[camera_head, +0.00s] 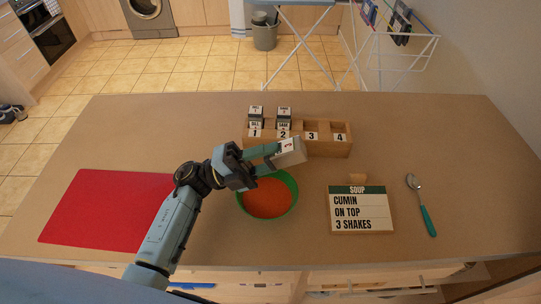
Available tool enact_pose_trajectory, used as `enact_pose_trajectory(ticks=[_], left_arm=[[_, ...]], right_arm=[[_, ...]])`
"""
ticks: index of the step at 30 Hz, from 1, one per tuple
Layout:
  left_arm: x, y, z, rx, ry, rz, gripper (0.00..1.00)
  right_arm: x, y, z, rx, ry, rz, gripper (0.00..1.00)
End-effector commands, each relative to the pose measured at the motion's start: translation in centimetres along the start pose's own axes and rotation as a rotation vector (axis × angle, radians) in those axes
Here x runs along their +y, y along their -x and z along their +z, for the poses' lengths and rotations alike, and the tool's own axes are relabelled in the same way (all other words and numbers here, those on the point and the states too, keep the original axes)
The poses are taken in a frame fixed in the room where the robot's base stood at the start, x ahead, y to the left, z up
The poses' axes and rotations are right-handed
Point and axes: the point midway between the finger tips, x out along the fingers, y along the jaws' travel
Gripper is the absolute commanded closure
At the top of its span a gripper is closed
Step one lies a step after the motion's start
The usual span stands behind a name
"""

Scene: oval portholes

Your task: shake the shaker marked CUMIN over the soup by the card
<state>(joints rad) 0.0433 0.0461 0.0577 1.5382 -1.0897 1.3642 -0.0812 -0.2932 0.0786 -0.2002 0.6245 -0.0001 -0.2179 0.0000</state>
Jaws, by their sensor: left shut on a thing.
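My left gripper (270,155) is shut on a shaker (291,152) with a grey body. The shaker is tilted well over, near the far right rim of the bowl and in front of the rack. Its label is too small to read. The green bowl (294,190) holds orange-red soup (267,199) and stands below the gripper; the arm crosses its far left side. The card (360,212) to the right of the bowl reads SOUP, CUMIN ON TOP, 3 SHAKES. My right gripper is not in view.
A wooden rack (330,150) with slots numbered 1 to 4 stands behind the bowl. Shakers stand in slot 1 (255,117) and slot 2 (284,117); slots 3 and 4 look empty. A red mat (105,210) lies left, a green-handled spoon (427,218) right.

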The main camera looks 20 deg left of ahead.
Motion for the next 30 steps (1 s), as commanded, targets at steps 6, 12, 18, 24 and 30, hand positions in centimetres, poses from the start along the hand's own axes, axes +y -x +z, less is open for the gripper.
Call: enact_pose_trajectory(ticks=[6,12,18,24,30], left_arm=[[3.2,1.5,0.1,-0.004,0.011,0.006,0.92],[0.7,0.3,-0.1,0.003,-0.012,-0.005,0.92],[0.0,0.0,0.0,0.000,0.000,0.000,0.92],[0.0,0.0,0.0,0.000,0.000,0.000,0.92],[4.3,2.0,0.1,-0.001,0.004,0.003,0.92]], right_arm=[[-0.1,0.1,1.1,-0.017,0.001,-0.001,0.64],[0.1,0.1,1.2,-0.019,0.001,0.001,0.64],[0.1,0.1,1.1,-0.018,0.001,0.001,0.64],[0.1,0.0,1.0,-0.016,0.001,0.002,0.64],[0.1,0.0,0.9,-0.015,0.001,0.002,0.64]])
